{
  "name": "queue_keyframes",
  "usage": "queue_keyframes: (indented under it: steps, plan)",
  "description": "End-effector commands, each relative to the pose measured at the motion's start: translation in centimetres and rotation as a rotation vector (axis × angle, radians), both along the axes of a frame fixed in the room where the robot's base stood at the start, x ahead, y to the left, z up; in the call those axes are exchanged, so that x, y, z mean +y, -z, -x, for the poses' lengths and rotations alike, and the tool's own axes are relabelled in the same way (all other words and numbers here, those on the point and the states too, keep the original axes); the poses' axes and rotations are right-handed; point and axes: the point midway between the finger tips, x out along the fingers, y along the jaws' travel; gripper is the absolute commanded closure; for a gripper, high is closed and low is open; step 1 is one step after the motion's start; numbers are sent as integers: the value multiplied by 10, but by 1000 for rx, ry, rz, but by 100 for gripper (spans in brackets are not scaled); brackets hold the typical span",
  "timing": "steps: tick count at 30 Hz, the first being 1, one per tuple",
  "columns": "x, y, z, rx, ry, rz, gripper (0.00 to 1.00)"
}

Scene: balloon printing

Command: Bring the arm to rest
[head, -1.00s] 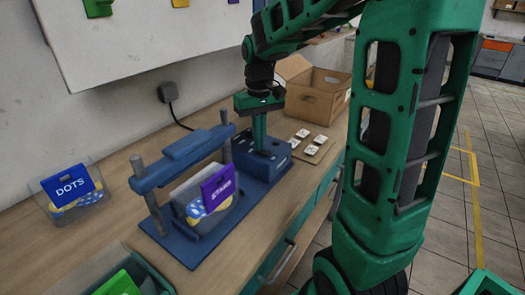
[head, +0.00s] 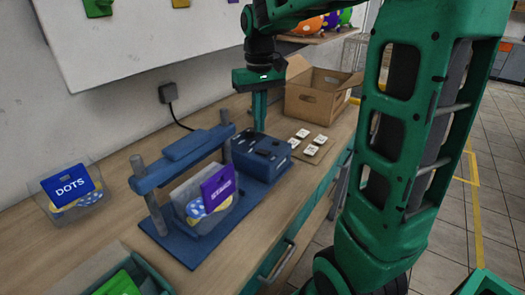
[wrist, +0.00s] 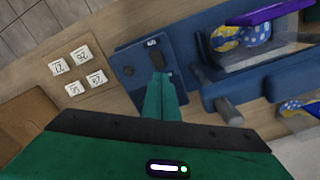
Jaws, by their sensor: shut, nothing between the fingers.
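My gripper (head: 259,129) is shut and empty, pointing down over the far end of the blue press. Its closed green fingers also show in the wrist view (wrist: 160,80), over the press's control box (wrist: 130,65). In the head view the fingertips are at the back edge of this blue box (head: 262,157); I cannot tell how large the gap is. My green arm (head: 400,150) is still extended over the bench and fills the right of the head view.
The blue press frame (head: 180,160) holds a clear bin with a purple card (head: 219,188). A DOTS bin (head: 69,188) stands left. Number tiles (head: 309,141) and a cardboard box (head: 315,100) lie beyond the control box. Open floor (head: 440,265) is at right.

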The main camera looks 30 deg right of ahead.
Motion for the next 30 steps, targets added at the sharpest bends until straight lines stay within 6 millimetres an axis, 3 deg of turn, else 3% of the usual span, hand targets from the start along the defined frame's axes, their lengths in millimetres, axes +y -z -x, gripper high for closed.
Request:
queue_keyframes:
  steps: [22,26,30]
  plan:
    - [-2,-6,6,-1,11,1,100]
    - [-14,-1,40,-1,68,7,100]
    - [-31,14,104,-1,174,13,100]
